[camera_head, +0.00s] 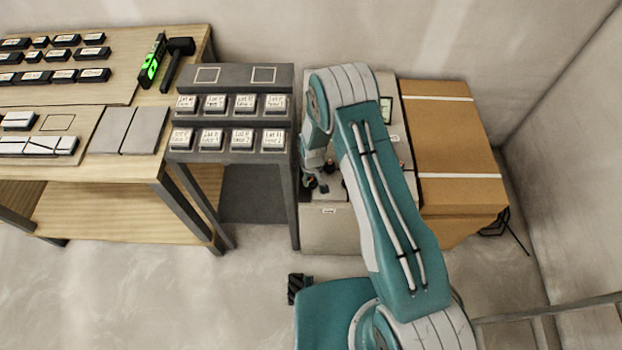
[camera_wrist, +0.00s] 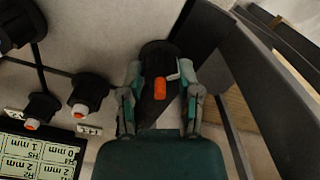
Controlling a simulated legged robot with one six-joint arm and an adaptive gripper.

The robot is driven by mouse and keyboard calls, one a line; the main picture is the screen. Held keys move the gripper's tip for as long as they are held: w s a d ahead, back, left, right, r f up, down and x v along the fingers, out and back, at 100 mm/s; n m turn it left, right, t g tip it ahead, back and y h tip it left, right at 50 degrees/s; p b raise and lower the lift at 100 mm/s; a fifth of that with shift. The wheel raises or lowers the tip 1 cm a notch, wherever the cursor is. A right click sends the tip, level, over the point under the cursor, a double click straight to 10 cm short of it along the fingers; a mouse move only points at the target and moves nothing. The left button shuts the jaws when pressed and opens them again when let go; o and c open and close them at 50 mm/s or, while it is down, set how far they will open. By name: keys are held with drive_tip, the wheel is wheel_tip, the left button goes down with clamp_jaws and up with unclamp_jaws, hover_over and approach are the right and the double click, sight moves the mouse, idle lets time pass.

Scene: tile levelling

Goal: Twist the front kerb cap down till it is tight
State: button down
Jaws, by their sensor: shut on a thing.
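My gripper (camera_wrist: 160,70) is shut on a black cap (camera_wrist: 157,54) with an orange mark, seen between its two fingers in the wrist view. This looks like the front kerb cap; its lower edge and seat are hidden. In the head view my gripper (camera_head: 322,184) is over the front part of a pale bench panel (camera_head: 340,233), partly hidden by my arm. I cannot tell from these frames how tight the cap is.
Other black knobs (camera_wrist: 88,92) and a display (camera_wrist: 38,157) with mm readings lie left of my gripper in the wrist view. A grey rack (camera_head: 230,158) of labelled blocks stands left of the panel, a cardboard box (camera_head: 450,135) right. A wooden table (camera_head: 150,60) is further left.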

drive_tip(key=shift+s+d+m, duration=0.15)
drive_tip(key=shift+s+m, duration=0.05)
drive_tip(key=shift+m, duration=0.5)
drive_tip(key=shift+c, duration=1.5)
unclamp_jaws()
drive_tip(key=shift+w, duration=0.1)
drive_tip(key=shift+r, duration=0.2)
wheel_tip(320, 180, up, 11)
drive_tip(key=shift+r, duration=0.2)
